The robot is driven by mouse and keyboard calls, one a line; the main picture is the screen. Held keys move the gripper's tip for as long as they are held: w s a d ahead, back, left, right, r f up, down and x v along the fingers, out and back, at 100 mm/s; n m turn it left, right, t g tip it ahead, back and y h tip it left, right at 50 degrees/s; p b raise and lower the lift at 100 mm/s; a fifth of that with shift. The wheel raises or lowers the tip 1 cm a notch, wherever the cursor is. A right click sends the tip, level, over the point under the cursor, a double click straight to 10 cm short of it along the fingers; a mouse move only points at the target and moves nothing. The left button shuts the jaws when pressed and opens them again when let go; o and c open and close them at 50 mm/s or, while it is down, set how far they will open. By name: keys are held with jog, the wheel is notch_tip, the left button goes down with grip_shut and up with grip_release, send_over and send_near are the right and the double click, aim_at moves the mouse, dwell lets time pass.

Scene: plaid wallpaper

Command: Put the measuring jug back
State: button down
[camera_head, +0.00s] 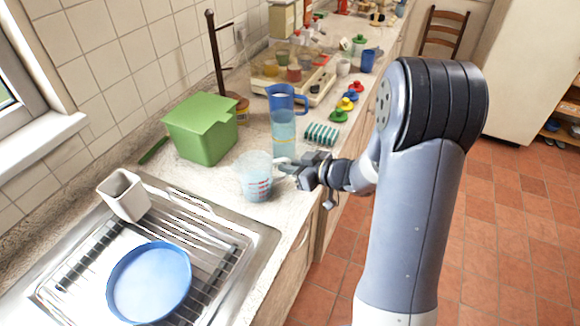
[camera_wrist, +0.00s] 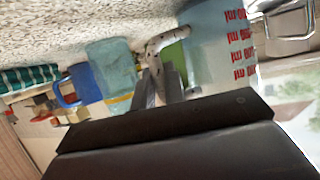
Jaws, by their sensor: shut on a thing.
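The measuring jug (camera_head: 256,178) is clear with red markings and stands upright at the counter's front, close to the sink. Its handle points right, towards my gripper (camera_head: 284,171). In the wrist view the jug (camera_wrist: 222,42) fills the upper right, and its pale handle (camera_wrist: 158,42) runs to my gripper's fingers (camera_wrist: 159,88). My gripper is shut on the handle. I cannot tell whether the jug's base touches the counter.
A tall light-blue container (camera_head: 283,136) and a blue jug (camera_head: 288,97) stand just behind. A green box (camera_head: 203,130) is behind left.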

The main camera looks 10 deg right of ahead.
jog(key=shift+f, duration=0.1)
jog(key=c, duration=1.5)
grip_release()
jog(key=shift+o, duration=0.2)
jog(key=shift+s+d+r, duration=0.1)
jog(key=shift+d+r, duration=0.05)
jog(key=shift+r, duration=0.1)
jog(key=v, duration=1.1)
jog(key=shift+s+d, duration=0.25)
jog(key=shift+r, duration=0.1)
